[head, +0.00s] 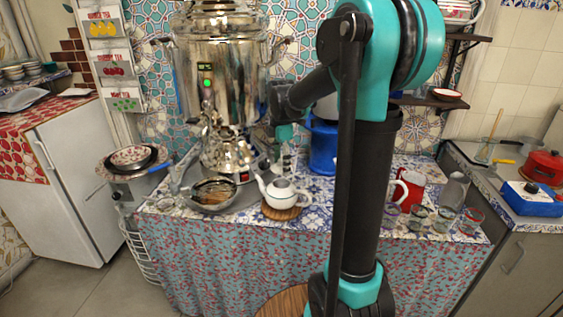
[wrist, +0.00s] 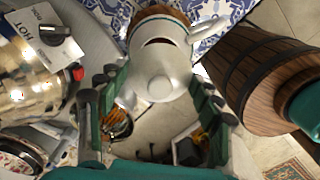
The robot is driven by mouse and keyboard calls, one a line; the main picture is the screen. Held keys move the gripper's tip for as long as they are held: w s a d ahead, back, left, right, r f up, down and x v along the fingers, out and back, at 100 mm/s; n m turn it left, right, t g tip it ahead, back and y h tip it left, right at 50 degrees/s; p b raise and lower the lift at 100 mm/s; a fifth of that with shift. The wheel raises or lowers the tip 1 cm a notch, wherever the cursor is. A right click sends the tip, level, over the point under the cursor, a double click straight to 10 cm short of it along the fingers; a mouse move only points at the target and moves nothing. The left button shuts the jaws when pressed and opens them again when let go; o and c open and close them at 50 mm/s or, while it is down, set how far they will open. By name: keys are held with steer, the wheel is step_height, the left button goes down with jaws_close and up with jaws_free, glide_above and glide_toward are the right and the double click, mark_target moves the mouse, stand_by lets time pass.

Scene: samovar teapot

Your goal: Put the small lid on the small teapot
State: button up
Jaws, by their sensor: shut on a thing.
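The small white teapot (head: 281,192) stands upright on a round wooden coaster (head: 281,213) near the front of the table, spout to the left. In the wrist view part of the teapot (wrist: 178,27) shows at the top, with a dark opening. The small white lid (wrist: 160,68), with a round knob, is between my gripper's fingers (wrist: 160,95), knob toward the camera, partly overlapping that opening. My gripper is shut on it. In the head view my gripper (head: 283,158) is just above the teapot; the lid is too small there to make out surely.
A big metal samovar (head: 222,85) stands behind left, with a metal bowl (head: 212,194) in front of it. A blue pot (head: 323,147) stands behind. A red mug (head: 411,187) and several glasses are at the right. The table's front edge is close to the coaster.

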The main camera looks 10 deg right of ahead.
steer(key=shift+f, duration=2.35)
steer(key=shift+f, duration=0.65)
stand_by(0.4)
steer(key=o, duration=1.2)
steer(key=shift+o, duration=1.3)
steer(key=shift+r, duration=0.1)
steer(key=shift+r, duration=3.4)
steer(key=shift+s, duration=0.15)
